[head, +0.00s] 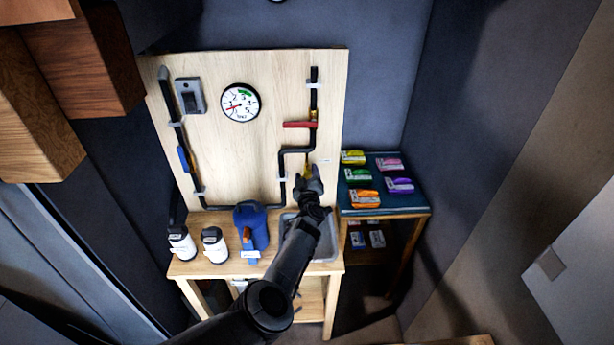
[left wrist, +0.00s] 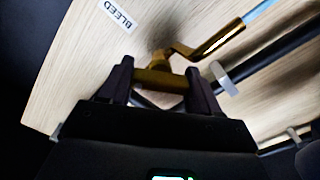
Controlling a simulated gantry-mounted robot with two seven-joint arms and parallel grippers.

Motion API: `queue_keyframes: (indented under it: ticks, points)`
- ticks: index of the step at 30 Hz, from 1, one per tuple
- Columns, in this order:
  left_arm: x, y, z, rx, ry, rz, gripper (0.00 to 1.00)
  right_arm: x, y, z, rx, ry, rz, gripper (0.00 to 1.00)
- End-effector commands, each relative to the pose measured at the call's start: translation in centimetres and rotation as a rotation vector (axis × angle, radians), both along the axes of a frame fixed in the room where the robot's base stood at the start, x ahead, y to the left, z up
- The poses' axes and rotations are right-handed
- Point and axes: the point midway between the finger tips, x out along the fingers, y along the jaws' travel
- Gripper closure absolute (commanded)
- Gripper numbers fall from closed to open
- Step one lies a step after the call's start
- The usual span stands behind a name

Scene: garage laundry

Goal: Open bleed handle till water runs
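The yellow-brass bleed handle (left wrist: 160,78) lies between the fingertips of my left gripper (left wrist: 162,82) in the left wrist view, spanning the gap from finger to finger. A brass spout (left wrist: 215,42) extends past it, with a pale blue streak (left wrist: 262,8) at its end that looks like water. The BLEED label (left wrist: 118,14) is on the board. In the head view my left gripper (head: 311,178) is at the lower end of the black pipe and largely hides the bleed valve. My right gripper is not in view.
The wooden board (head: 225,150) carries a round gauge (head: 240,103) and a red lever (head: 299,124), which lies sideways. A grey sink (head: 327,248) is below my left gripper. A blue container (head: 250,228) and white bottles stand left of it. Coloured packs lie on the side table (head: 384,210).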

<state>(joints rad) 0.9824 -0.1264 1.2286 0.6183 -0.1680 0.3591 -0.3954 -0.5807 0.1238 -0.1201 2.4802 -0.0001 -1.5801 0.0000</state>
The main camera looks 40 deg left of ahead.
Motion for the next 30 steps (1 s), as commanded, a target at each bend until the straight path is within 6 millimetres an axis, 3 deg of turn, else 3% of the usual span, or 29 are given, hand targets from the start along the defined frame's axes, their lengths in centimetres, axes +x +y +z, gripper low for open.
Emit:
queue_keyframes:
  ticks: [1,5,23,24,28,30]
  points:
    - [0.00,-0.01,0.01,0.001,-0.001,0.001,0.50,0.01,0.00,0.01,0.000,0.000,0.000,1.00]
    - [-0.01,0.01,0.03,0.001,-0.001,0.001,0.70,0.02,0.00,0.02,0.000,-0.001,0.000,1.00]
    - [0.01,0.00,0.13,-0.094,-0.084,0.000,0.71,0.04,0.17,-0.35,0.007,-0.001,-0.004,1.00]
    - [0.01,0.00,0.13,-0.093,-0.084,0.000,0.36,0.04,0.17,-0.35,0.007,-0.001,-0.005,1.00]
    - [0.01,0.01,0.11,-0.093,-0.084,0.000,0.16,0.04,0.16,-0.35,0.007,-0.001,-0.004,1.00]
    - [-0.01,0.01,0.08,-0.094,-0.082,0.000,0.15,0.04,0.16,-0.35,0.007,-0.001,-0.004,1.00]
